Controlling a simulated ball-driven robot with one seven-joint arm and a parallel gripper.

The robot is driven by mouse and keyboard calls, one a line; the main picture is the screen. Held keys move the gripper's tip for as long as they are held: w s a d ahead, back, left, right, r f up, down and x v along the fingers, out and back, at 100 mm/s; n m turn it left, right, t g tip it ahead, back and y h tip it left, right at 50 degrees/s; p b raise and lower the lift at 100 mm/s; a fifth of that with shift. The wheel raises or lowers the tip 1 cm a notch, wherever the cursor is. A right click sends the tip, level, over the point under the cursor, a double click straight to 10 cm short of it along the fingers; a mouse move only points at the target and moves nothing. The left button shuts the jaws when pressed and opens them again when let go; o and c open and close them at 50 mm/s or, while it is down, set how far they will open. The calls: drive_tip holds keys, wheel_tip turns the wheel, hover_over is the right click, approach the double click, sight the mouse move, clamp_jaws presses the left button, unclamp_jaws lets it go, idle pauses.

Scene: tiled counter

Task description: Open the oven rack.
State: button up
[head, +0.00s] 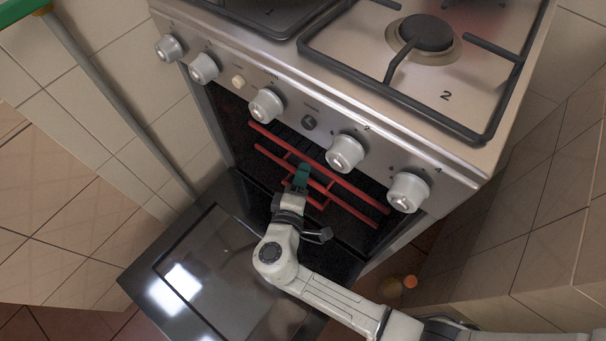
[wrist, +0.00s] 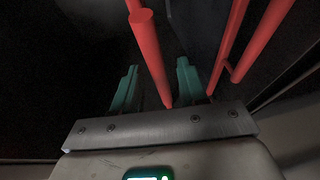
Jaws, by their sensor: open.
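The oven rack (head: 345,184) is a set of red bars inside the dark oven opening, below the knobs. My gripper (head: 301,174) reaches over the lowered oven door (head: 190,262) to the rack's front bars. In the wrist view, the green fingers of my gripper (wrist: 157,68) are open. A red bar of the rack (wrist: 152,55) runs between them, with a gap on the left finger's side. I cannot tell whether the bar touches the right finger. More red bars lie to the right of the fingers. My gripper hides part of the rack in the head view.
The stove top (head: 440,75) with burner grates is above the opening. Several knobs (head: 345,153) line the front panel close above my gripper. Tiled walls (head: 70,215) flank the stove. A small orange-topped item (head: 410,281) is at lower right.

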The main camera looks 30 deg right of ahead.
drive_tip(key=shift+w+d+f, duration=0.15)
drive_tip(key=shift+w+d, duration=0.25)
drive_tip(key=shift+d, duration=0.05)
drive_tip(key=shift+c, duration=0.4)
clamp_jaws()
